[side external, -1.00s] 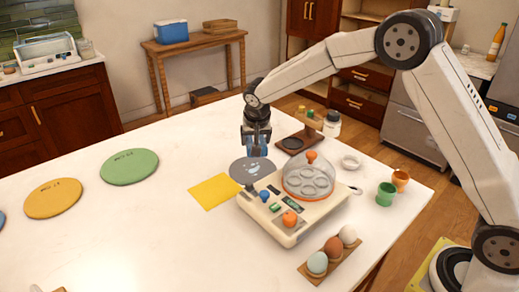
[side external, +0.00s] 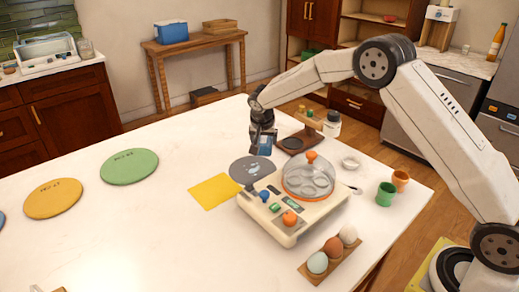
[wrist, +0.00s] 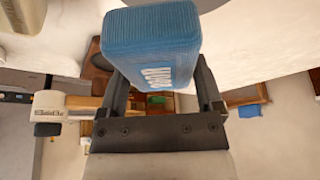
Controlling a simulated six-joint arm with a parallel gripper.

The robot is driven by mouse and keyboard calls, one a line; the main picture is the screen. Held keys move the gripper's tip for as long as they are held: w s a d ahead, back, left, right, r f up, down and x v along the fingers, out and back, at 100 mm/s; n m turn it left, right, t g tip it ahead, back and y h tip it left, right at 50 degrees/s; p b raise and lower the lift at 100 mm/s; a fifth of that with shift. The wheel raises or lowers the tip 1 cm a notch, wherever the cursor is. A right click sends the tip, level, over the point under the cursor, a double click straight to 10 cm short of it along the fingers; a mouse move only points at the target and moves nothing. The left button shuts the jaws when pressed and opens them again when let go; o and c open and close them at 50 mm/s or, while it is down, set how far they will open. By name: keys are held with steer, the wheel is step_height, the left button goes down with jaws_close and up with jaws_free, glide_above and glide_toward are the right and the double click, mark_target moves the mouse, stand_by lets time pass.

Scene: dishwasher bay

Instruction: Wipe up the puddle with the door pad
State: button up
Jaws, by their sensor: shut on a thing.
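My gripper (side external: 263,138) is shut on a blue block-like pad (wrist: 150,38) with white lettering, which fills the upper middle of the wrist view. No puddle can be made out clearly on the white table.
The cream egg cooker (side external: 277,222) with a clear dome stands beside the grey mat. A yellow square sheet (side external: 214,191) lies left of it. A wooden stand (side external: 296,143), a green cup (side external: 386,194) and an egg rack (side external: 326,266) are nearby.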

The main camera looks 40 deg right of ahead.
mark_target(264, 161)
steer(key=shift+f, duration=1.95)
steer(key=shift+a+f, duration=0.25)
steer(key=shift+f, duration=0.3)
steer(key=shift+a+f, duration=0.2)
steer(key=shift+f, duration=0.3)
steer(key=shift+a, duration=3.05)
steer(key=shift+d, duration=3.45)
steer(key=shift+a, duration=3.55)
steer(key=shift+d, duration=3.55)
steer(key=shift+r, duration=4.1)
